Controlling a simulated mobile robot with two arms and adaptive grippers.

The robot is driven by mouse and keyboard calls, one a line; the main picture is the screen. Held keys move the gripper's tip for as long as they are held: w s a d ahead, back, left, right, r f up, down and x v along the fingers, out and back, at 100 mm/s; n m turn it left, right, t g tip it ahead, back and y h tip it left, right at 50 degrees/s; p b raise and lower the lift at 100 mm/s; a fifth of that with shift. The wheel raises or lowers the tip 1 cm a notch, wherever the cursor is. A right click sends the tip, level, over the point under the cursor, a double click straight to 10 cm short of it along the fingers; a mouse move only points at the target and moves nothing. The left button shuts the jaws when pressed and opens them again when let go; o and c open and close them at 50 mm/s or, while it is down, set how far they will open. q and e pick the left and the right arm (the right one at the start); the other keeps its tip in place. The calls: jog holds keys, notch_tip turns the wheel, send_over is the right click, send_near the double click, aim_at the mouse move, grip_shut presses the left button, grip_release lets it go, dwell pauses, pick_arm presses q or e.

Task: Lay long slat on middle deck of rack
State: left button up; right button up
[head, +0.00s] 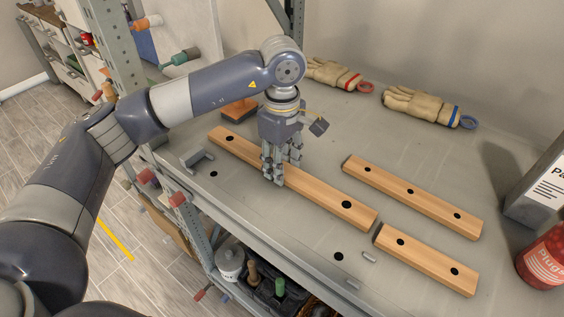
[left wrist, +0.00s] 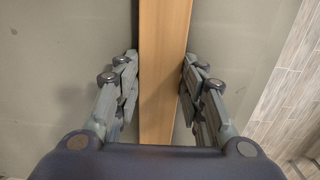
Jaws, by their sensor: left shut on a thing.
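The long slat (head: 335,199) is a light wooden bar with dark round holes, lying along the near side of a grey metal surface (head: 300,225). My left gripper (head: 274,178) comes down from above and is shut on the slat near its middle. In the left wrist view, the fingers of my left gripper (left wrist: 159,78) stand on both sides of the long slat (left wrist: 164,75). I cannot tell whether the slat rests fully on the surface or is slightly raised. Which deck this surface is, I cannot tell. My right gripper is not in view.
Two shorter slats lie to the right, a medium one (head: 412,195) and a short one (head: 428,260). Work gloves (head: 420,106) lie at the back. A red jar (head: 545,258) stands at the right edge. A grey bracket (head: 197,157) lies by the slat's left end. Tools stand on a lower level (head: 262,287).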

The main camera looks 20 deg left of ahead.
pick_arm(q)
jog(key=o, duration=1.2)
jog(key=shift+c, duration=0.2)
jog(key=shift+o, duration=0.7)
notch_tip(320, 180, up, 12)
jog(key=shift+r, duration=0.1)
